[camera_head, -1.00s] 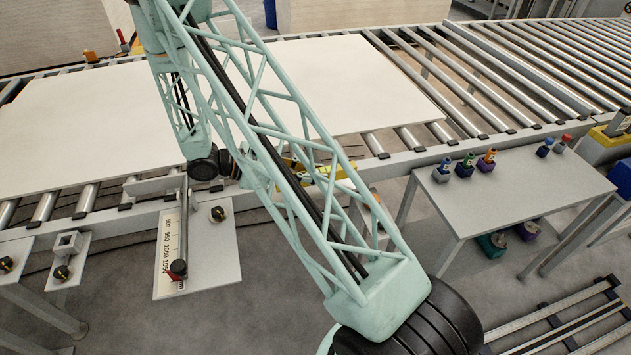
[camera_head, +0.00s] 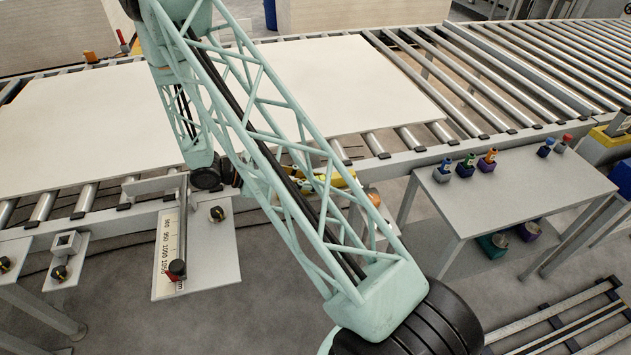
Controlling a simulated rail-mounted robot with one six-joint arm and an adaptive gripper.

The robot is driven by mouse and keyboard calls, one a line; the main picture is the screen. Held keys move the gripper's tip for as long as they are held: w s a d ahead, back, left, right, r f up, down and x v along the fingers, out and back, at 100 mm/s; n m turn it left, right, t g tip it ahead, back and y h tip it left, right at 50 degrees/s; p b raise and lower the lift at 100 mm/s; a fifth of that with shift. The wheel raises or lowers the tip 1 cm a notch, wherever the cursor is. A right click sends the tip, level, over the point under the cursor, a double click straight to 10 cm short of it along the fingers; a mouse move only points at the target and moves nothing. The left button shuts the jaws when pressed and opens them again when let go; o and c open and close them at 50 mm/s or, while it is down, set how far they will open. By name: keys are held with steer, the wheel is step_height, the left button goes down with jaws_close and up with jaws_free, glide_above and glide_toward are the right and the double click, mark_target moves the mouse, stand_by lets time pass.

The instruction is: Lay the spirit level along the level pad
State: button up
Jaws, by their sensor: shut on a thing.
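A yellow bar, which looks like the spirit level (camera_head: 346,176), shows in pieces through the lattice of my arm, at the front edge of the conveyor. My gripper (camera_head: 306,187) is at its left part, largely hidden behind the arm link; it appears shut on the level, held near the front rail. The fingertips cannot be made out.
A grey side table (camera_head: 525,190) at right carries several small coloured items. Bare floor shows in front.

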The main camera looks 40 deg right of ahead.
steer(key=shift+f, duration=0.1)
steer(key=o, duration=1.1)
steer(key=shift+c, duration=0.2)
steer(key=shift+a+r, duration=0.1)
steer(key=shift+r, duration=0.1)
steer(key=shift+p+v, duration=0.85)
steer(key=shift+v, duration=5.05)
